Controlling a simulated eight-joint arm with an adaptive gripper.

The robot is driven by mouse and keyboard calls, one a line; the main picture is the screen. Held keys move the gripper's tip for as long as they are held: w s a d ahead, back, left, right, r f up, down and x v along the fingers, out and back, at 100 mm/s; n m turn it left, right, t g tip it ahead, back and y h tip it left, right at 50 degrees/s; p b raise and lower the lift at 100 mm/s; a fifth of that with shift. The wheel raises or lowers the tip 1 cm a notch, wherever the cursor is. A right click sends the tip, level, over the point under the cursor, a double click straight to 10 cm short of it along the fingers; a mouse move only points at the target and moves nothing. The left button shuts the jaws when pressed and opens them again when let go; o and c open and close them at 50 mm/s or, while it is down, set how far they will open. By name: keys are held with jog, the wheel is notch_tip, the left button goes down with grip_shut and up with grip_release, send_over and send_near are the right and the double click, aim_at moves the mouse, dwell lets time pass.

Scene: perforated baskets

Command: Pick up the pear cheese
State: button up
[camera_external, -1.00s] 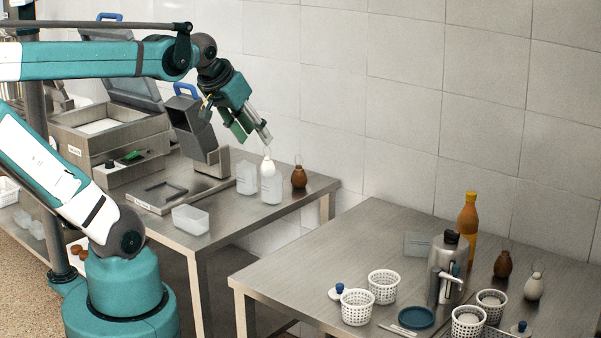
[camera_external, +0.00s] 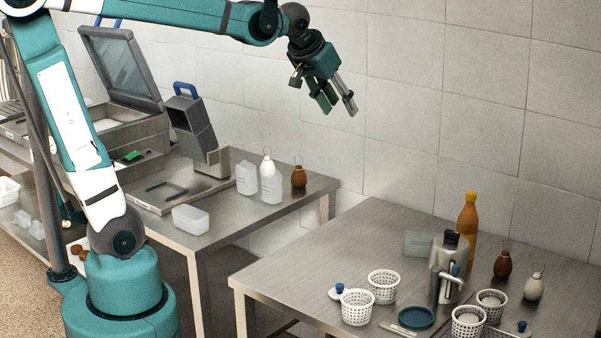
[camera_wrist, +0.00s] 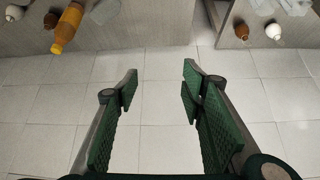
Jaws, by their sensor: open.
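Pear-shaped items with thin loops on top stand on two steel tables. I cannot tell which is meant as the pear cheese. A brown pear-shaped piece (camera_external: 299,177) stands at the far right corner of the left table. A second brown piece (camera_external: 503,265) and a cream pear-shaped piece (camera_external: 534,288) stand at the right of the right table. The wrist view shows a brown piece (camera_wrist: 241,31) at top right and another brown piece (camera_wrist: 52,20) at top left.
An orange bottle (camera_external: 467,218), a metal dispenser (camera_external: 447,280) and white perforated baskets (camera_external: 383,292) stand on the right table (camera_external: 300,272). A tiled wall lies behind.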

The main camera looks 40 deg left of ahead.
jog(key=w+d, duration=0.7)
jog(key=d, duration=0.3)
jog(key=m+h, duration=0.1)
send_over(505, 257)
jog(key=w, duration=0.3)
notch_tip(505, 257, down, 8)
jog(key=f, duration=0.1)
jog(key=shift+t, duration=0.4)
jog(key=shift+f+p, duration=0.35)
jog(key=shift+f, duration=9)
jog(key=shift+f, duration=0.15)
jog(key=shift+f, duration=1.6)
jog(key=shift+f, duration=0.1)
